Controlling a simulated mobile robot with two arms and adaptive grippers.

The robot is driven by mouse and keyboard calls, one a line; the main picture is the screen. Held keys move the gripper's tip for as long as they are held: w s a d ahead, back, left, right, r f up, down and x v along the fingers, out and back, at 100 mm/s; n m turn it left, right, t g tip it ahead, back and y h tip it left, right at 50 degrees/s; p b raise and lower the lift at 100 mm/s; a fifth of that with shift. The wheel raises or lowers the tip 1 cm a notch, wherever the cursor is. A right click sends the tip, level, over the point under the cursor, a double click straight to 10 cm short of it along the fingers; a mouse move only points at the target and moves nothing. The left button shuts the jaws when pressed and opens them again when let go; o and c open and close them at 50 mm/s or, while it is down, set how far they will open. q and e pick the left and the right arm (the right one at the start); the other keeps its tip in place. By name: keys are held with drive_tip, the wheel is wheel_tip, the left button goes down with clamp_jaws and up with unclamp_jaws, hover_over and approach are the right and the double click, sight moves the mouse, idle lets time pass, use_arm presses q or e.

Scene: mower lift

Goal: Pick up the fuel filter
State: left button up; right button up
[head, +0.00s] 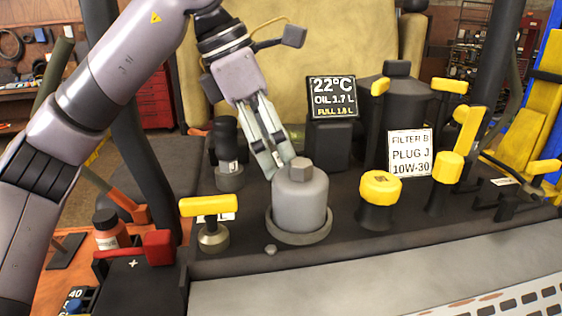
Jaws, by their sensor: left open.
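A grey cylindrical canister with a hex nut on top (300,205) stands upright in a round seat on the dark deck. It may be the fuel filter; no label on it shows. My left gripper (276,166) reaches down from above, its fingers open. The fingertips are at the canister's upper left edge; I cannot tell whether they touch it. A small dark cylindrical part (229,155) stands behind and left of the gripper. My right gripper is not in view.
Yellow-handled knobs (208,207) and a yellow cap (380,187) stand around the canister. A display (333,97) reads 22°C. A sign (410,153) reads FILTER B, PLUG J, 10W-30.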

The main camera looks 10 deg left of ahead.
use_arm(q)
drive_tip(key=shift+x, duration=0.95)
drive_tip(key=shift+r, duration=0.1)
drive_tip(key=shift+c, duration=0.3)
drive_tip(key=shift+c, duration=0.7)
drive_tip(key=c, duration=0.9)
